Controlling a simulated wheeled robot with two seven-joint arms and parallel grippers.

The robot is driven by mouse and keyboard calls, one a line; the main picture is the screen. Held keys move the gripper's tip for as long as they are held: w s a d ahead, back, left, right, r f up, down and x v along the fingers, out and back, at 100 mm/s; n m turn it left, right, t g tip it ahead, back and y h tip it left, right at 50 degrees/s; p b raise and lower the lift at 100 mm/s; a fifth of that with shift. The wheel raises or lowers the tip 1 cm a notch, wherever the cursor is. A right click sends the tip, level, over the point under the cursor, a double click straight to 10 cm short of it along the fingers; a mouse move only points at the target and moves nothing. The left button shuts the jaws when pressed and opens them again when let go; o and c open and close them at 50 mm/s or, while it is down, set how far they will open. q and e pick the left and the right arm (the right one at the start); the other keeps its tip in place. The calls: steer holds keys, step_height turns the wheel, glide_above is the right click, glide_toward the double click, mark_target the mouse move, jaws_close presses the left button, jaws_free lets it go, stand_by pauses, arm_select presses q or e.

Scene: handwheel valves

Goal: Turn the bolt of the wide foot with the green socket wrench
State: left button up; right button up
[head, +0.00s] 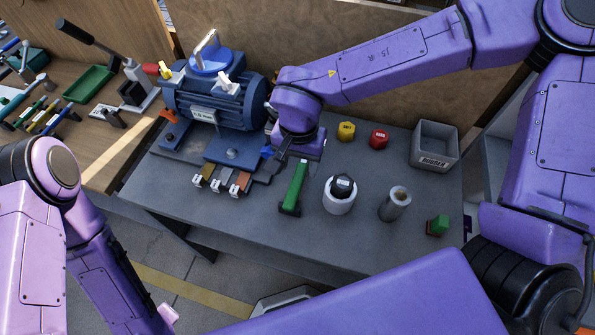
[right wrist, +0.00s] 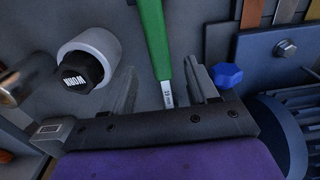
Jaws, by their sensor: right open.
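The green socket wrench (head: 295,185) lies on the grey bench, and its green handle (right wrist: 152,40) shows in the right wrist view. My right gripper (right wrist: 165,88) is open, with its fingers on both sides of the wrench's metal shank; I see gaps to both fingers. In the head view my right gripper (head: 292,153) is mostly hidden by its own wrist. The blue motor (head: 215,100) has a broad blue foot (head: 236,146) with a grey hex bolt (head: 232,154), also in the right wrist view (right wrist: 286,47).
A white cup (head: 338,202) holding a black part, a grey cylinder (head: 395,204) and a green-red piece (head: 437,225) stand right of the wrench. A blue knob (right wrist: 227,75) is close to one finger. Yellow (head: 346,132) and red (head: 379,139) pieces and a grey bin (head: 434,145) stand behind.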

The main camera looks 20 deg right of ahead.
mark_target(299, 174)
steer(key=f, duration=0.6)
steer(key=shift+w+d, duration=0.1)
steer(key=shift+w, duration=0.2)
steer(key=shift+s, duration=0.2)
steer(key=shift+w, duration=0.1)
jaws_close()
step_height(299, 174, up, 10)
steer(key=shift+r+p, duration=0.1)
steer(key=shift+p, duration=0.2)
steer(key=c, duration=0.7)
jaws_free()
jaws_close()
